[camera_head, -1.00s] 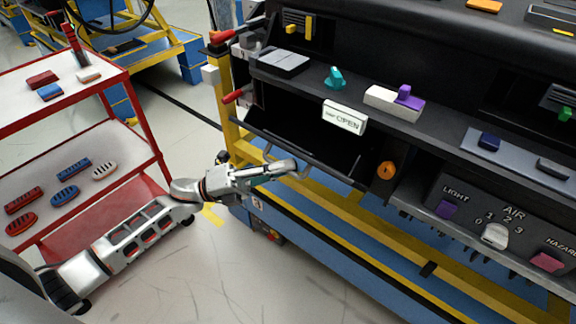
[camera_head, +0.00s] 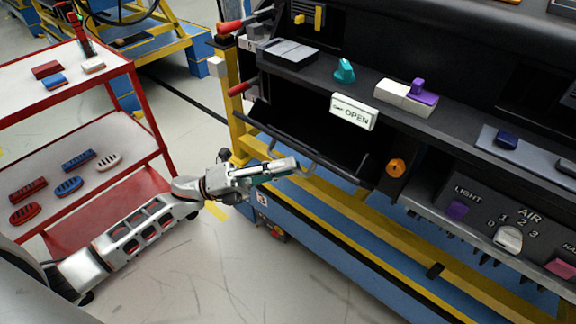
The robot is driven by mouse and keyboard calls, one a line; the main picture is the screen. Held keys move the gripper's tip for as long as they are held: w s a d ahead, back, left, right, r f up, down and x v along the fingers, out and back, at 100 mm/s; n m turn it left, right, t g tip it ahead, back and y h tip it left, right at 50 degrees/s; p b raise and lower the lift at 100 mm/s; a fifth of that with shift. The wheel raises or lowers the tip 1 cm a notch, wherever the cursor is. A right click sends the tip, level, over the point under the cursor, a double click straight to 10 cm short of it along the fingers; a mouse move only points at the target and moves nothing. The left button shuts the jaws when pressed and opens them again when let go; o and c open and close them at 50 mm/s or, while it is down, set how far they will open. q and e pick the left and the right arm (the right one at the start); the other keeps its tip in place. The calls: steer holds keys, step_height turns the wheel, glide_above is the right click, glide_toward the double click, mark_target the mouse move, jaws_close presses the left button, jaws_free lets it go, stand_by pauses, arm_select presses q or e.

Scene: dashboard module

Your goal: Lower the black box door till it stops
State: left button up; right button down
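The black box door (camera_head: 315,148) hangs tilted open below the shelf with the white OPEN label (camera_head: 354,112). The dark box interior shows above and behind it. A curved grey handle (camera_head: 313,167) is on the door's lower front edge. My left gripper (camera_head: 286,167) is at the left part of this handle, its long fingers pointing right. The fingers overlap the handle in the picture; I cannot tell whether they touch it or how far apart they are. My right gripper is not in view.
An orange knob (camera_head: 396,168) is right of the door, with the LIGHT and AIR panel (camera_head: 480,212) farther right. A yellow and blue frame (camera_head: 350,235) runs below. A red-framed cart (camera_head: 152,118) stands at left.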

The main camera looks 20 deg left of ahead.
arm_select(q)
steer(key=v, duration=1.1)
steer(key=shift+a+f, duration=0.15)
steer(key=shift+s, duration=0.1)
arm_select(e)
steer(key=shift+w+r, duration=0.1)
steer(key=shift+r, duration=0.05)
